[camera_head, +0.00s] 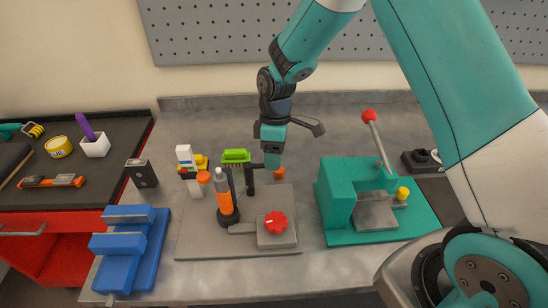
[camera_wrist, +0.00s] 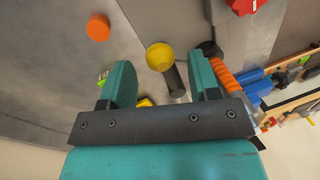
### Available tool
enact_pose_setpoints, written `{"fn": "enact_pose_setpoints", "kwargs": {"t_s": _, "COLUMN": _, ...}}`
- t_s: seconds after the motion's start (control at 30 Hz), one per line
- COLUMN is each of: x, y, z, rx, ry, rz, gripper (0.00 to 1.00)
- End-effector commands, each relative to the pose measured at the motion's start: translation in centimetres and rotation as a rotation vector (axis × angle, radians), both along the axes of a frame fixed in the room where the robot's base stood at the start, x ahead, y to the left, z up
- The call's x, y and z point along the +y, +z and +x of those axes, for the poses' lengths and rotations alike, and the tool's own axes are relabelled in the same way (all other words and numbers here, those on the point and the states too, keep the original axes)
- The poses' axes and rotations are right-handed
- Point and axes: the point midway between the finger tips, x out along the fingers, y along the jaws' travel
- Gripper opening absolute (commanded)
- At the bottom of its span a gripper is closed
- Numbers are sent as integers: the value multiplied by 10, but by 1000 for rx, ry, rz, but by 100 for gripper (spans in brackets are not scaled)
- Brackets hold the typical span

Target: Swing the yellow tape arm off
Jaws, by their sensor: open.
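My gripper (camera_head: 272,160) points down over the grey fixture plate (camera_head: 200,246), at its back right. In the wrist view its teal fingers (camera_wrist: 162,76) are apart with nothing held. A round yellow knob (camera_wrist: 160,56) shows just beyond the fingertips, between them, above a dark cylinder (camera_wrist: 175,82). I cannot tell whether it touches a finger. In the head view the gripper hides this knob. A black post (camera_head: 249,178) and a short dark bar stand beside the gripper. No yellow tape can be made out, so I cannot tell which part is the tape arm.
A teal press (camera_head: 342,192) stands right, a blue vise (camera_head: 130,250) left, a green brush (camera_head: 236,156) behind.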

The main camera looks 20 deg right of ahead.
Motion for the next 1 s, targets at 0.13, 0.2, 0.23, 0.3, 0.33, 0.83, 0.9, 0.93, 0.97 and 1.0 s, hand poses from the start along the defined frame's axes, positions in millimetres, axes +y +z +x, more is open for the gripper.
{"fn": "enact_pose_setpoints", "kwargs": {"t_s": 0.13, "x": 1, "y": -14, "z": -3, "rx": 0, "ry": 0, "rz": -1, "gripper": 56}}
{"fn": "enact_pose_setpoints", "kwargs": {"t_s": 0.2, "x": 1, "y": -17, "z": -3, "rx": 0, "ry": 0, "rz": -1, "gripper": 56}}
{"fn": "enact_pose_setpoints", "kwargs": {"t_s": 0.23, "x": 2, "y": -18, "z": -3, "rx": 1, "ry": -1, "rz": -1, "gripper": 56}}
{"fn": "enact_pose_setpoints", "kwargs": {"t_s": 0.3, "x": 2, "y": -19, "z": -4, "rx": 1, "ry": -1, "rz": -1, "gripper": 56}}
{"fn": "enact_pose_setpoints", "kwargs": {"t_s": 0.33, "x": 2, "y": -19, "z": -4, "rx": 0, "ry": -1, "rz": 0, "gripper": 56}}
{"fn": "enact_pose_setpoints", "kwargs": {"t_s": 0.83, "x": 2, "y": -18, "z": -3, "rx": -1, "ry": -1, "rz": 0, "gripper": 0}}
{"fn": "enact_pose_setpoints", "kwargs": {"t_s": 0.9, "x": 2, "y": -18, "z": -3, "rx": -1, "ry": -4, "rz": 0, "gripper": 0}}
{"fn": "enact_pose_setpoints", "kwargs": {"t_s": 0.93, "x": 2, "y": -18, "z": -4, "rx": -1, "ry": -6, "rz": 0, "gripper": 0}}
{"fn": "enact_pose_setpoints", "kwargs": {"t_s": 0.97, "x": 2, "y": -18, "z": -4, "rx": -1, "ry": -10, "rz": 0, "gripper": 0}}
{"fn": "enact_pose_setpoints", "kwargs": {"t_s": 1.0, "x": 2, "y": -18, "z": -4, "rx": -1, "ry": -18, "rz": 0, "gripper": 0}}
